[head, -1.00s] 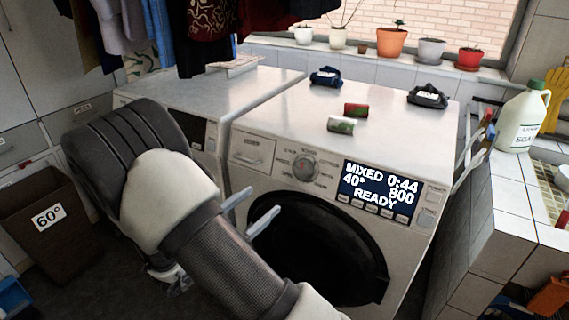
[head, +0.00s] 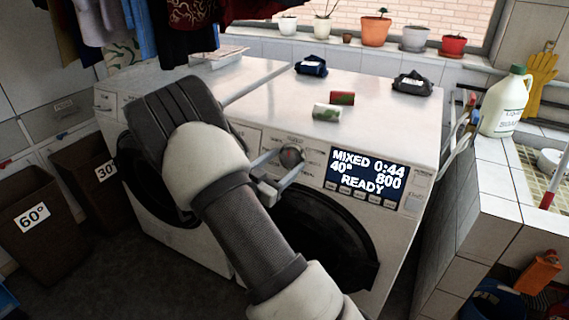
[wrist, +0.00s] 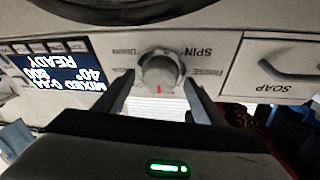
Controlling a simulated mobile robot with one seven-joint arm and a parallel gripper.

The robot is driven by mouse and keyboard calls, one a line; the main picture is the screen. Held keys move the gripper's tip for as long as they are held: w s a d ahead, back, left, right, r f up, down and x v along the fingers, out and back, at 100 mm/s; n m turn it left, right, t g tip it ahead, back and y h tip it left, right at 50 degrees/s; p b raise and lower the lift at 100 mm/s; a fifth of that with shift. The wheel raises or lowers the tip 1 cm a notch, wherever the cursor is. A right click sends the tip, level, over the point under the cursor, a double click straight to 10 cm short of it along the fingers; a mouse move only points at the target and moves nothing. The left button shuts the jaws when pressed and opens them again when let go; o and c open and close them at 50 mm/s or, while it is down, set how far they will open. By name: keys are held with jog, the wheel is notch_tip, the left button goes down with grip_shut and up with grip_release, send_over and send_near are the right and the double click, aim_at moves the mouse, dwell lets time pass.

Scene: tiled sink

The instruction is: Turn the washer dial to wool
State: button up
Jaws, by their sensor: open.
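The washer (head: 400,150) is white, with a round grey dial (head: 291,156) on its front panel. The dial also shows in the wrist view (wrist: 160,72), which is upside down, with a red mark on its rim. The display (head: 367,179) reads MIXED, 0:44, 40°, 800, READY. My gripper (head: 286,160) is open at the dial. In the wrist view the fingertips of my gripper (wrist: 159,80) are on either side of the dial, with narrow gaps visible. The labels around the dial are mostly too small to read; SPIN is legible beside it.
A second white machine (head: 200,75) stands at left. A soap drawer (wrist: 285,72) is beside the dial. Bins (head: 45,235) stand at left, a tiled counter (head: 490,170) at right.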

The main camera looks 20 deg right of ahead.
jog(key=shift+w+d, duration=0.15)
jog(key=shift+d, duration=0.1)
jog(key=c, duration=1.1)
jog(key=shift+o, duration=0.2)
jog(key=shift+m, duration=0.3)
